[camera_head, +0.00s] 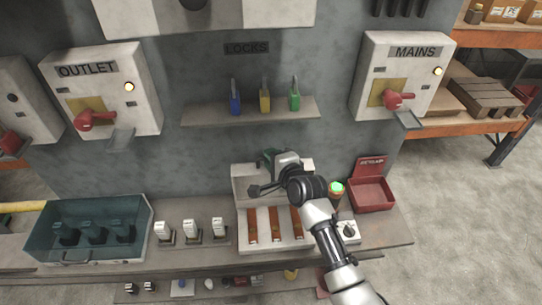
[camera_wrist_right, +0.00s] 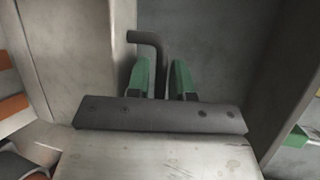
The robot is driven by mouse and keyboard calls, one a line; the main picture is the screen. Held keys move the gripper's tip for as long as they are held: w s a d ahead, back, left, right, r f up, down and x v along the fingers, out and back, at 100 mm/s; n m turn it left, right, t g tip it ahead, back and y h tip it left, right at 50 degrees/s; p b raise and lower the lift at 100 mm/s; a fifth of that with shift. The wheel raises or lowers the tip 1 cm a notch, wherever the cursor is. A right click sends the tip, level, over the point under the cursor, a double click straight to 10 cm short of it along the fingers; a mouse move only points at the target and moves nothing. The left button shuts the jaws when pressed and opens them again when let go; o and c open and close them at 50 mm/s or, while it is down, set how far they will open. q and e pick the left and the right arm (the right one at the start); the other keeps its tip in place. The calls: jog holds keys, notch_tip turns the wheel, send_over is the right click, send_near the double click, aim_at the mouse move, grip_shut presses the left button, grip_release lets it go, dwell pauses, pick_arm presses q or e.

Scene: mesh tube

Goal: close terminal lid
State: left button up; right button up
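A pale terminal box (camera_head: 246,240) with several orange-brown strips stands on the bench in the head view. A pale upright panel at its back (camera_head: 239,184) looks like its raised lid, partly hidden by my right arm. My right gripper (camera_head: 268,157) is in front of this panel. In the right wrist view its two green fingers (camera_wrist_right: 163,72) stand apart. A dark bent rod (camera_wrist_right: 147,37) runs down between them, with small gaps seeming to show on both sides. I cannot tell whether the fingers touch it. My left gripper is not in view.
A teal bin (camera_head: 52,232) and several small white switches (camera_head: 190,229) stand left of the terminal box. An open red box (camera_head: 372,192) is to the right. Above are a shelf with padlocks (camera_head: 264,101), an OUTLET box (camera_head: 127,110) and a MAINS box (camera_head: 405,55).

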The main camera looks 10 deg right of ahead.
jog(key=shift+w+a+f, duration=0.1)
jog(key=shift+w, duration=0.15)
grip_shut()
jog(key=shift+s, duration=0.1)
jog(key=shift+s+f+t+b, duration=0.3)
jog(key=shift+s+t+b, duration=0.1)
jog(key=shift+s+b, duration=0.35)
jog(key=s+f+n+t+y+b, duration=0.2)
jog(key=s+t+b, duration=0.3)
jog(key=s+b, duration=0.4)
jog(key=shift+f+n+y+b, duration=0.3)
jog(key=shift+f+n+b, duration=0.3)
jog(key=shift+b, duration=0.95)
